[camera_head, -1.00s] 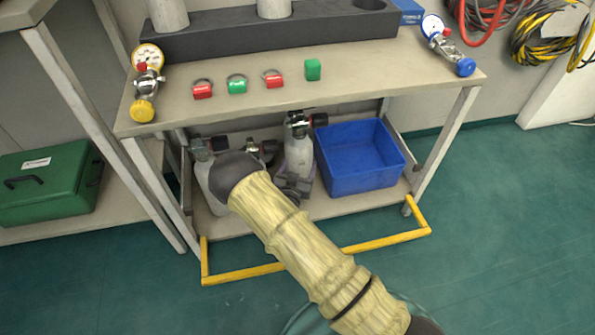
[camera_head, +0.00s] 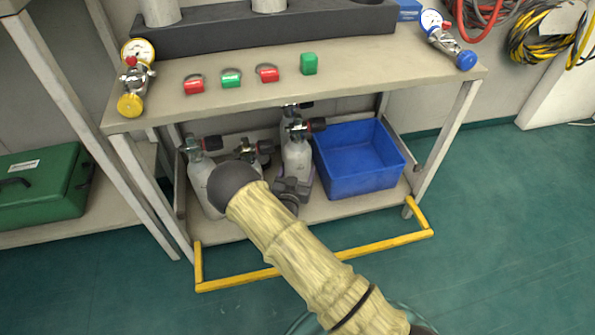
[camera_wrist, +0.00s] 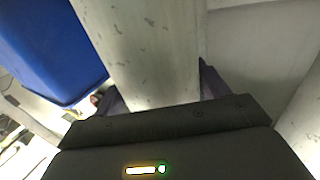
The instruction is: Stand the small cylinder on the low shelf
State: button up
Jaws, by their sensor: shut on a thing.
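The small cylinder (camera_head: 297,158) is pale grey with a dark-knobbed valve on top. It looks upright, above or on the low shelf (camera_head: 335,209), left of the blue bin. My gripper (camera_head: 297,184) is shut on its lower body, partly hidden by my own arm. In the wrist view the cylinder (camera_wrist: 150,45) runs up between the dark jaws (camera_wrist: 160,92). Its base is hidden, so I cannot tell whether it touches the shelf.
A blue bin (camera_head: 358,160) stands close on the right. Other grey cylinders (camera_head: 200,175) stand to the left, and another valve (camera_head: 290,108) shows behind. The bench top (camera_head: 340,78) overhangs the shelf. A yellow rail (camera_head: 390,243) runs in front.

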jog(key=o, duration=2)
jog(key=shift+f, duration=0.1)
jog(key=shift+r, duration=0.2)
jog(key=shift+s+a+p, duration=0.1)
jog(key=shift+s+p, duration=0.25)
jog(key=shift+s, duration=0.05)
jog(key=s+a+p, duration=0.2)
jog(key=s+p, duration=0.4)
jog(key=s, duration=0.5)
jog(key=shift+f, duration=0.1)
